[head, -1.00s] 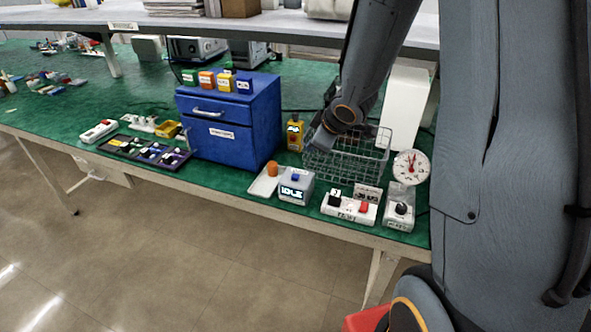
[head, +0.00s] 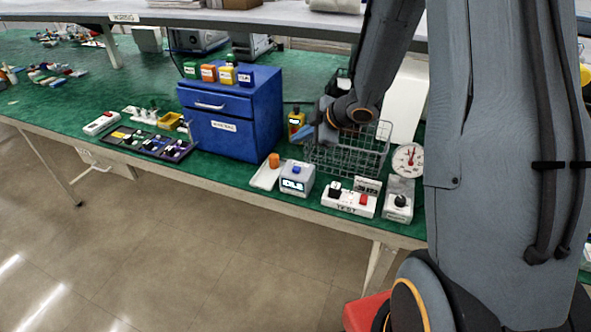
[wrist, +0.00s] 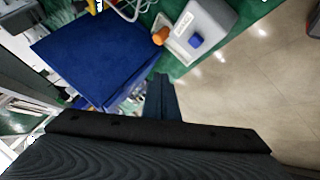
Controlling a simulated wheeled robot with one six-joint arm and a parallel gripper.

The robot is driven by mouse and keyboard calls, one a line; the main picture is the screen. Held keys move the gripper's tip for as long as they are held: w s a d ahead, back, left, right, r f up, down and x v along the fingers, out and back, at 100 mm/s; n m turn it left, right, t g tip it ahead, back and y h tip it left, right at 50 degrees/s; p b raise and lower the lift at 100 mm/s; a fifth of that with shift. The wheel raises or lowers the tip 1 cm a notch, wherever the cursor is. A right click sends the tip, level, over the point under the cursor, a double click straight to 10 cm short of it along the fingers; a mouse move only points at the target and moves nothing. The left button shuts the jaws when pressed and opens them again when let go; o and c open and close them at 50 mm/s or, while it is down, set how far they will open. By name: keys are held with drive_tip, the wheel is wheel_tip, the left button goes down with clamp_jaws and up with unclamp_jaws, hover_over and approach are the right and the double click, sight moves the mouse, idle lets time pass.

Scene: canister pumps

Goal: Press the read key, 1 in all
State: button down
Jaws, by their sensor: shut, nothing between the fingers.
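A small grey-white box (head: 297,178) with a lit display reading IDLE stands near the front edge of the green bench. A blue key (head: 296,169) sits on its top. The box (wrist: 210,18) and its blue key (wrist: 195,41) also show in the wrist view, beyond my fingers. My gripper (wrist: 160,78) is shut and empty, apart from the key. In the head view my gripper (head: 322,130) is above the wire basket, behind and to the right of the box, partly hidden by my wrist.
An orange cylinder (head: 274,160) stands on a white tray (head: 263,181) left of the box. A blue drawer cabinet (head: 229,140) is behind it. A wire basket (head: 345,160), a white switch strip (head: 347,206) and a dial gauge (head: 408,160) are to the right.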

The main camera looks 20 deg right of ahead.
drive_tip(key=b, duration=0.6)
hover_over(299, 170)
wheel_tip(299, 170, down, 6)
drive_tip(key=shift+d+r, duration=0.1)
drive_tip(key=shift+f+b, duration=0.85)
drive_tip(key=shift+f, duration=0.3)
idle(0.7)
drive_tip(key=shift+f, duration=0.45)
drive_tip(key=shift+f+b, duration=0.5)
idle(0.7)
drive_tip(key=shift+r, duration=0.2)
drive_tip(key=shift+r+p, duration=0.75)
drive_tip(key=shift+p, duration=0.35)
